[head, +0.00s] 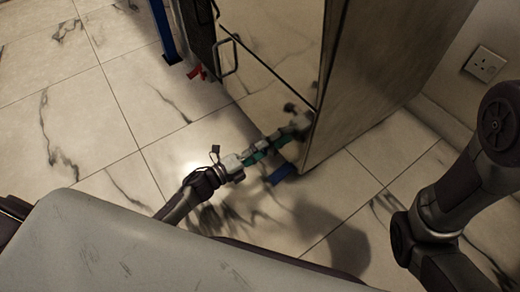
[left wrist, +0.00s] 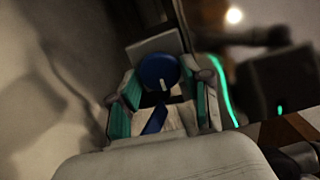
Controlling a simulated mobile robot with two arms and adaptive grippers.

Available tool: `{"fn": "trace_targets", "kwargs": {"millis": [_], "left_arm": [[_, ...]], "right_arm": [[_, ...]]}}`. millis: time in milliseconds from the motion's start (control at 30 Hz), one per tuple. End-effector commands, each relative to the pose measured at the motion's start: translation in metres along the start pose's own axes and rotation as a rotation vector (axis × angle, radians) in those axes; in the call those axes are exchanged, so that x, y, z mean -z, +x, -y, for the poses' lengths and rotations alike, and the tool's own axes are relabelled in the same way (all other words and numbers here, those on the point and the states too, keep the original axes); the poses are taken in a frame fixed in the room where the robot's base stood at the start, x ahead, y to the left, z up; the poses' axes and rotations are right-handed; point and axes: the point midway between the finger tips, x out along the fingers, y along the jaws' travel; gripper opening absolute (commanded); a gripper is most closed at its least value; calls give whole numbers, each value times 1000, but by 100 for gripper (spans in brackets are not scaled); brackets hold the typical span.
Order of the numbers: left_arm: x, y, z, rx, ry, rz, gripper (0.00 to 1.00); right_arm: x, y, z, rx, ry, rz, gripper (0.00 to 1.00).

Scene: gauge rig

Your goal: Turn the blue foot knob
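The blue foot knob (left wrist: 158,72) is round with a white mark and shows in the left wrist view, in front of a pale square plate. My left gripper (left wrist: 160,88) has its two teal-padded fingers apart, one on each side of the knob. I cannot tell whether the pads touch it. In the head view my left gripper (head: 258,151) is low beside the cabinet's base, and I cannot make out the knob there. My right gripper is outside both views.
A tall cabinet (head: 380,75) with a glossy, reflecting front stands at the centre. A blue piece (head: 282,174) lies at its lower corner. A red part (head: 198,72) is low at the far side. The marble-tiled floor at left is clear. A wall socket (head: 485,64) is at right.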

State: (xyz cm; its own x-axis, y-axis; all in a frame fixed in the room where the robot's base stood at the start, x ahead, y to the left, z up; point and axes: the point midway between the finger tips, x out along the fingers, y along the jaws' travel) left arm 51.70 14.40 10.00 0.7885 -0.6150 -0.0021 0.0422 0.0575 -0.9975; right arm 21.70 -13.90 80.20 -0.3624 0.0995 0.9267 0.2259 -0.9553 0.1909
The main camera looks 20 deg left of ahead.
Motion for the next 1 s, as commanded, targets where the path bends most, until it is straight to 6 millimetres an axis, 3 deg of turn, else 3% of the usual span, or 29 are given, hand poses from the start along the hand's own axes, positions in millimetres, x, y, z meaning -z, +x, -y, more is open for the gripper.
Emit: {"fn": "trace_targets", "kwargs": {"millis": [100, 467, 1000], "left_arm": [[0, 0, 0, 0, 0, 0, 67], [0, -6, 0, 0, 0, 1, 67], [0, -106, 0, -1, -1, 0, 67]], "right_arm": [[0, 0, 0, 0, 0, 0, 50], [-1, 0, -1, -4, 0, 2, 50], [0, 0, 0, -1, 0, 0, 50]]}}
